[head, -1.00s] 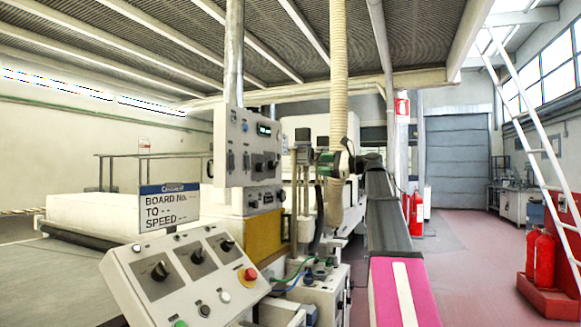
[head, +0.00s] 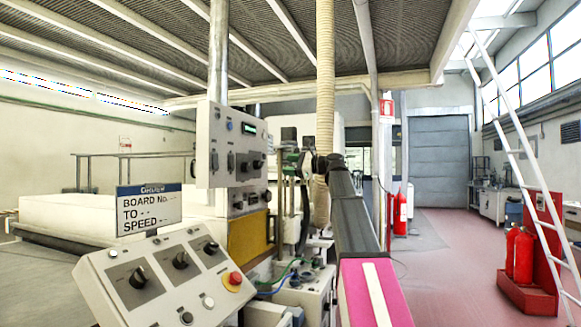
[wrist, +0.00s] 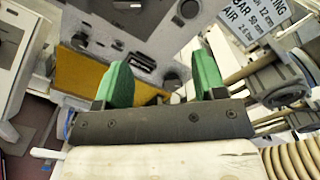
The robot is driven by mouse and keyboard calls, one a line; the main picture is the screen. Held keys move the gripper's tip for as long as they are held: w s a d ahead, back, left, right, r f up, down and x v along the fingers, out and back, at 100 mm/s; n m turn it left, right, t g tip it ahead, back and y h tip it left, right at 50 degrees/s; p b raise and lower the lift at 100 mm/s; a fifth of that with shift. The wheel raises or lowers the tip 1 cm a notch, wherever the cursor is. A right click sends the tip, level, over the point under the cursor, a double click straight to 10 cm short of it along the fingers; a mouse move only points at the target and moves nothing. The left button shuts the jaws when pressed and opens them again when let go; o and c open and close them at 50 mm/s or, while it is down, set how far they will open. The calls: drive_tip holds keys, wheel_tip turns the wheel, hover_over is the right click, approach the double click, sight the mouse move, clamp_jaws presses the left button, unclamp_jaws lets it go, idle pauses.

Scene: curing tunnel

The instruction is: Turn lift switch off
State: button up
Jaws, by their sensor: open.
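A sloped control console (head: 165,290) at the front left carries three black rotary knobs: a left one (head: 138,278), a middle one (head: 181,260) and a right one (head: 211,248). Behind it hangs an upright grey panel box (head: 212,150) with a green display and more dark knobs and switches. I cannot read which control is the lift switch. My gripper (head: 292,162) is just right of the panel box. In the wrist view its green fingers (wrist: 163,72) are apart and empty, facing a panel with dark controls and a yellow part. Its fingers touch nothing visible.
A red button (head: 235,278) sits on the console's right end. A sign (head: 150,210) stands behind the console. A ribbed beige hose (head: 325,80) hangs close beside my arm. Red extinguishers (head: 519,255) and a white ladder (head: 515,140) are at right.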

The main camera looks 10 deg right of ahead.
drive_tip(key=shift+d, duration=0.1)
clamp_jaws()
unclamp_jaws()
drive_tip(key=shift+w, duration=0.1)
drive_tip(key=s+d, duration=0.3)
drive_tip(key=d, duration=0.7)
drive_tip(key=s+d+t, duration=0.1)
drive_tip(key=s+d, duration=0.3)
drive_tip(key=d, duration=0.5)
drive_tip(key=shift+d+m+h, duration=0.3)
drive_tip(key=shift+d+h, duration=0.05)
drive_tip(key=shift+h, duration=0.05)
